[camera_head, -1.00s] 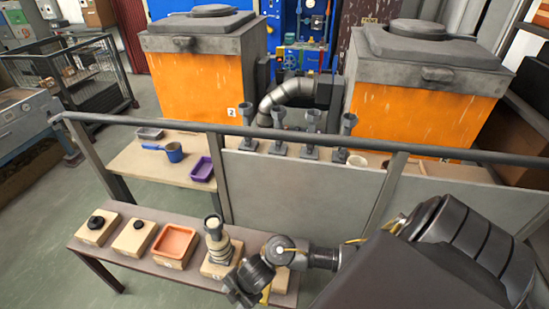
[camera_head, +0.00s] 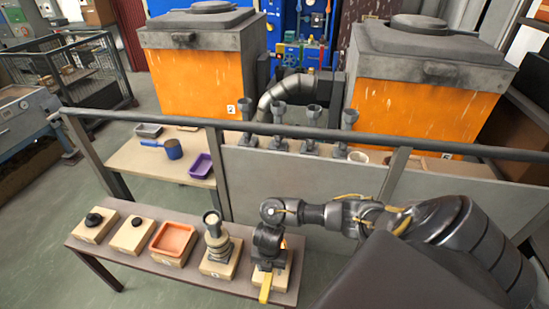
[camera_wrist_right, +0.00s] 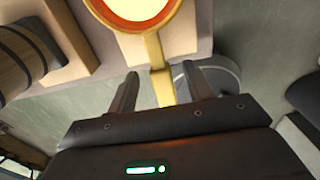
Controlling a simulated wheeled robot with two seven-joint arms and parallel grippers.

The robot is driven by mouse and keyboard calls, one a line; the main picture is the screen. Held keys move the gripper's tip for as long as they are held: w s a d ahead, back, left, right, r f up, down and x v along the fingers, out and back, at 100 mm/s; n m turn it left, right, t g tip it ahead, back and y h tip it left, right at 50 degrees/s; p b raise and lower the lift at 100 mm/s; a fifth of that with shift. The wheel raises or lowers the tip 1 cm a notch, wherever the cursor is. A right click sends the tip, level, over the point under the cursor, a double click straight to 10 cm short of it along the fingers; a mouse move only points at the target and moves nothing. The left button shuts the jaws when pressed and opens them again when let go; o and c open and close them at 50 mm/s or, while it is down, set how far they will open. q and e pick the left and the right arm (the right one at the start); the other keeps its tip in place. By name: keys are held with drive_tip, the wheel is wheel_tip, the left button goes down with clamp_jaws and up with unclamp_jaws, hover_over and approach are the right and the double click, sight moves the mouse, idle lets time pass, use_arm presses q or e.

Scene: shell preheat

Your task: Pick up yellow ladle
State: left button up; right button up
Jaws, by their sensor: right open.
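The yellow ladle (camera_head: 265,288) sits at the right end of the low front bench, on a wooden block (camera_head: 280,281). Its handle points towards the front edge; its bowl is mostly hidden by my gripper in the head view. In the right wrist view the ladle (camera_wrist_right: 156,52) shows a yellow rim around a bright, orange-edged inside, at the top. My right gripper (camera_head: 266,266) is over the handle. In the wrist view its two fingers (camera_wrist_right: 160,88) are apart, with the handle between them and a gap on each side. My left gripper is not in view.
On the bench (camera_head: 125,258), left of the ladle, stand a stacked metal piece (camera_head: 216,238), an orange tray (camera_head: 173,240) and two blocks with black parts. A rail (camera_head: 300,131) and grey panels stand behind. A blue pan (camera_head: 173,149) lies on the rear table.

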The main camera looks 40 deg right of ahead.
drive_tip(key=shift+s+a+f+b, duration=0.1)
drive_tip(key=shift+f+b, duration=0.15)
drive_tip(key=shift+f, duration=1.1)
drive_tip(key=shift+a+f+b, duration=0.1)
drive_tip(key=shift+f+b, duration=0.1)
drive_tip(key=shift+f, duration=1.15)
clamp_jaws()
drive_tip(key=shift+r, duration=0.1)
